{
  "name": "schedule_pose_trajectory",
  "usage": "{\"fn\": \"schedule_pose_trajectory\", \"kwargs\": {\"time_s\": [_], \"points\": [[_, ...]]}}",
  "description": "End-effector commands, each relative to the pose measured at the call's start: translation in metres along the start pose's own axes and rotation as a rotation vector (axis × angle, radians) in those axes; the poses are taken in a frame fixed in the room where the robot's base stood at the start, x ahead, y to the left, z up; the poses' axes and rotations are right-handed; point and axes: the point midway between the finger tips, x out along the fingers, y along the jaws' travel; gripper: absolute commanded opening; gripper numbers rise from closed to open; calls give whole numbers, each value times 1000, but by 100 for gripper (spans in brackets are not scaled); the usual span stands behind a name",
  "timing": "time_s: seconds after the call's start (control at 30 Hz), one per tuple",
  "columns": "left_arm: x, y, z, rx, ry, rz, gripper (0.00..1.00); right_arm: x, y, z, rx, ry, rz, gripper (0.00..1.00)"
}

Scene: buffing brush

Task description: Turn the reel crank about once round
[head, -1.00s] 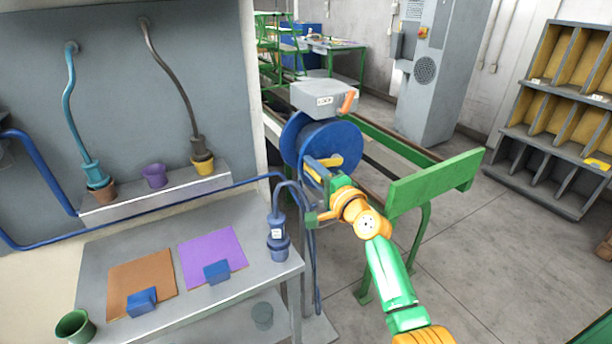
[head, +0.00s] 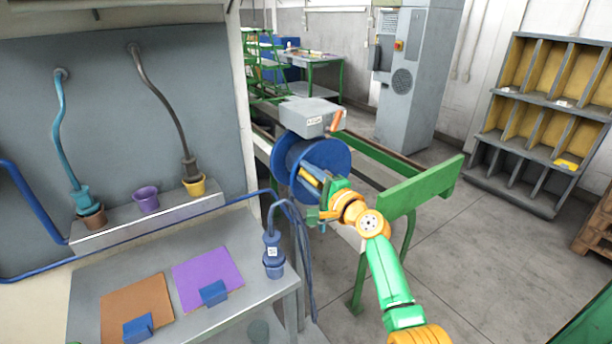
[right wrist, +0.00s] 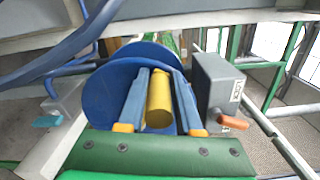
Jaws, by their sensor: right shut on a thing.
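The blue reel (head: 337,157) stands beyond the bench, with the grey box above it. My right gripper (head: 316,181) is at the reel's near face, shut on the yellow crank handle (head: 309,174). In the right wrist view, the yellow handle (right wrist: 159,104) lies between the two blue-grey fingers of my right gripper (right wrist: 160,78), with the blue reel (right wrist: 98,88) behind. The crank arm is mostly hidden by the gripper. My left gripper is not in view.
The grey box (head: 306,113) has an orange lever (head: 337,121). A blue cable (head: 232,201) runs along the bench to the reel area. A plug in a blue cup (head: 274,268) stands on the bench corner. A green rail end (head: 425,188) is right of the reel.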

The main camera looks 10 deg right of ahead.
Motion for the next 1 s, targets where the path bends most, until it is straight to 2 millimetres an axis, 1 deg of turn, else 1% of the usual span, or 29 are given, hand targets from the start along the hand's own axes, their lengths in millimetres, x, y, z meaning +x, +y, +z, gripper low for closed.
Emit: {"fn": "schedule_pose_trajectory", "kwargs": {"time_s": [0.03,0.17,0.2,0.27,0.3,0.57,0.67,0.8,1.0], "points": [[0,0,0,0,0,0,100,0,-4,-1,-5,4,-8,0],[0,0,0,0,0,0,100,0,-4,-1,-6,4,-8,0],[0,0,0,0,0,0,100,0,-4,-1,-6,4,-8,39],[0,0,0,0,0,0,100,0,-3,-1,-5,4,-7,55],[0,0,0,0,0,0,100,0,-3,-1,-5,3,-6,59],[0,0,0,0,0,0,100,0,-1,-1,-2,2,-2,59],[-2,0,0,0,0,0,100,-5,-1,-1,-2,2,-2,59],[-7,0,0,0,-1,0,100,-24,-2,-1,-4,3,-2,59],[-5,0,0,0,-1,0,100,-56,0,-2,-3,4,-4,59]]}}
